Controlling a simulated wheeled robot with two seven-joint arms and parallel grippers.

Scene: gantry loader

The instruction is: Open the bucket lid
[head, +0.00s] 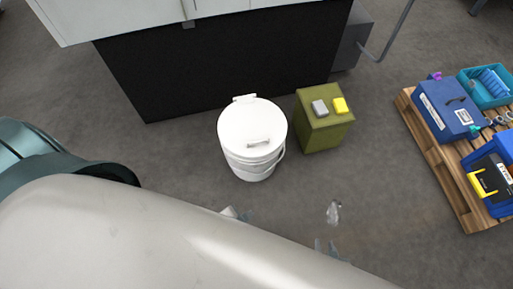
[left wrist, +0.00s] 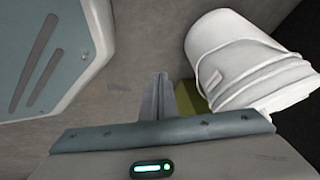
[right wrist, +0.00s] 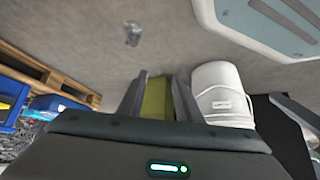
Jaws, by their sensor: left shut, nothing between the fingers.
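The white bucket (head: 247,162) stands upright on the floor near the centre of the head view. Its round white lid (head: 252,122) is shut on top, with a small handle (head: 258,142) and a hinge tab at the back. The bucket also shows in the left wrist view (left wrist: 235,55) and the right wrist view (right wrist: 217,80). My left gripper (left wrist: 155,92) is shut and empty, apart from the bucket; my arm mostly hides it in the head view. My right gripper (right wrist: 157,82) is open and empty, apart from the bucket; only its fingertips show in the head view (head: 325,246).
A black-fronted cabinet (head: 220,65) is behind. A wooden pallet (head: 447,178) with blue bins is at right. Floor in front is mostly clear.

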